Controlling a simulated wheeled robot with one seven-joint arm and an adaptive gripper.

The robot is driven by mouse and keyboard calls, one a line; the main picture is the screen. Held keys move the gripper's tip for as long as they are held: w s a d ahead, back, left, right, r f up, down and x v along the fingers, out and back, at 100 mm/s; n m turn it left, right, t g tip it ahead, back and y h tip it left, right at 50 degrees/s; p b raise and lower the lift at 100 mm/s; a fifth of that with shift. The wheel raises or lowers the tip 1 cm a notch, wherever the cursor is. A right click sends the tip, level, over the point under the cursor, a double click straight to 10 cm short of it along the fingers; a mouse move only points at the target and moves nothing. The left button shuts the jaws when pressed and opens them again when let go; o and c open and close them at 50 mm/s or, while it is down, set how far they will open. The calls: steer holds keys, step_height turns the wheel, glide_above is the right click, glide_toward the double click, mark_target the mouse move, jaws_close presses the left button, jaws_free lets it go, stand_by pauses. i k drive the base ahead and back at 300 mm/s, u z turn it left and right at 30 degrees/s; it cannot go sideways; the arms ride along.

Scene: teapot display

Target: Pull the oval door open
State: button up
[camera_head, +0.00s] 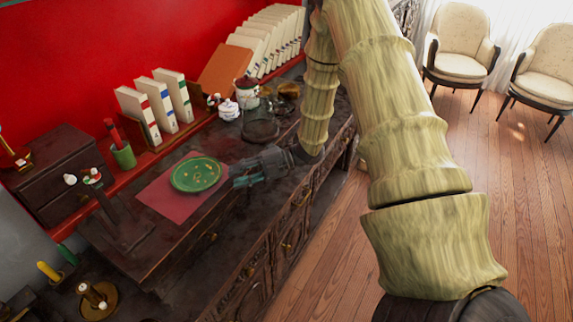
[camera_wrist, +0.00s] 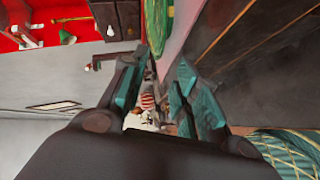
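My gripper (camera_head: 238,176) is above the dark wooden cabinet, near its front edge and close to the right side of a green round plate (camera_head: 195,174). In the wrist view my gripper (camera_wrist: 163,78) has its two teal fingers apart, with nothing held between them. The cabinet front (camera_head: 262,262) has carved panels and small brass knobs, seen at a steep angle. I cannot make out which panel is the oval door. My gripper is not touching any knob that I can see.
The plate lies on a red mat (camera_head: 160,197). White jars (camera_head: 228,110), a green pen cup (camera_head: 123,155) and several upright books (camera_head: 160,103) stand behind on the cabinet. A candle holder (camera_head: 97,299) is at lower left. Chairs (camera_head: 462,45) stand far right; the wooden floor (camera_head: 520,200) is clear.

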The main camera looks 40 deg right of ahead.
mark_target(292, 241)
steer(key=z, duration=1.25)
